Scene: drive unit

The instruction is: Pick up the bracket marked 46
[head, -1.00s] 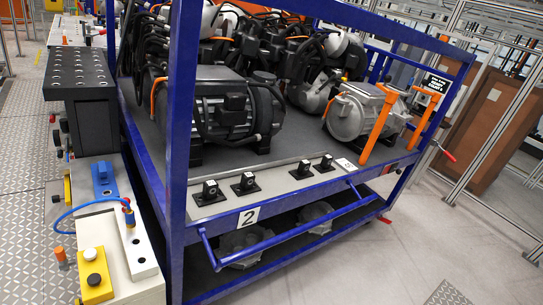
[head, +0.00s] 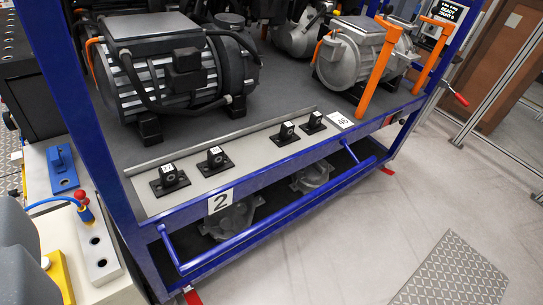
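Several small black brackets stand in a row on the light grey strip (head: 240,172) along the front edge of the blue cart's upper shelf. From left to right they are the first bracket (head: 169,179), the second bracket (head: 214,161), the third bracket (head: 286,134) and the last bracket (head: 313,124). Each carries a small white label, too small to read surely, so I cannot tell which is marked 46. A white card (head: 341,120) at the strip's right end seems to read 46. My gripper's fingers are not in view.
Motors (head: 170,70) stand behind the strip. Orange upright handles (head: 378,70) rise at the shelf's right. The cart's blue post (head: 75,110) and front rail (head: 270,228) are obstacles. A side bench (head: 60,225) is at left.

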